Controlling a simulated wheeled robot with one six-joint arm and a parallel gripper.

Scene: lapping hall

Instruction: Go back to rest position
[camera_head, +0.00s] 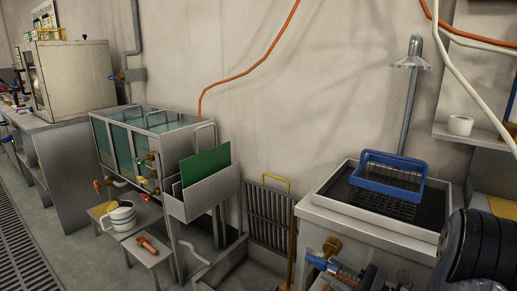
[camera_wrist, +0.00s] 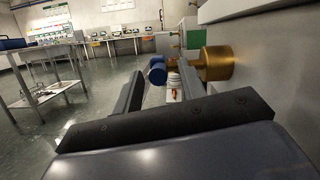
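My gripper (camera_wrist: 163,76) shows in the wrist view with its two dark fingers apart. I see no object clamped between them. Just beyond the fingertips is a blue valve handle (camera_wrist: 157,70), beside a large brass fitting (camera_wrist: 215,64). I cannot tell whether a finger touches the handle. In the head view, the brass fitting (camera_head: 332,246) and blue handle (camera_head: 317,262) are on the front of the sink unit (camera_head: 345,232). My dark arm fills the lower right corner and the gripper's fingers are hard to make out there.
A blue wire basket (camera_head: 390,172) sits in the sink unit. Left of it are a low basin (camera_head: 248,272) with a grate, a glass-walled tank (camera_head: 150,125), and a small bench (camera_head: 140,232) with a pitcher. In the wrist view, open floor (camera_wrist: 85,110) lies left, before a metal table (camera_wrist: 45,92).

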